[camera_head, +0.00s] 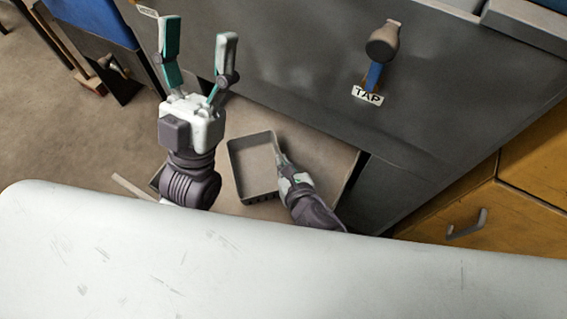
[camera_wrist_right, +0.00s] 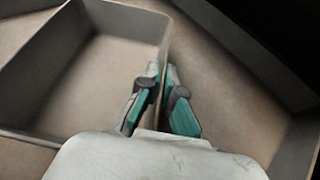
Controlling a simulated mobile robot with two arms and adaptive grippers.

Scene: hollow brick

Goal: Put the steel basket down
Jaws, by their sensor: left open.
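The steel basket (camera_head: 234,168), a shallow grey open-topped box, is below the near white surface, over a brown flat surface. I cannot tell whether its base touches that surface. My right gripper (camera_head: 278,152) is at the basket's right wall. In the right wrist view the fingers of the right gripper (camera_wrist_right: 161,80) close on either side of the wall of the basket (camera_wrist_right: 138,24), which looks empty inside. My left gripper (camera_head: 198,50) is raised at the upper left, its fingers spread wide and nothing between them.
A white worktop (camera_head: 280,270) fills the front. A dark grey panel (camera_head: 300,70) with a tap (camera_head: 382,42) and a "TAP" label stands behind the basket. Yellow drawers (camera_head: 530,180) are at the right. The brown surface (camera_head: 325,165) has free room right of the basket.

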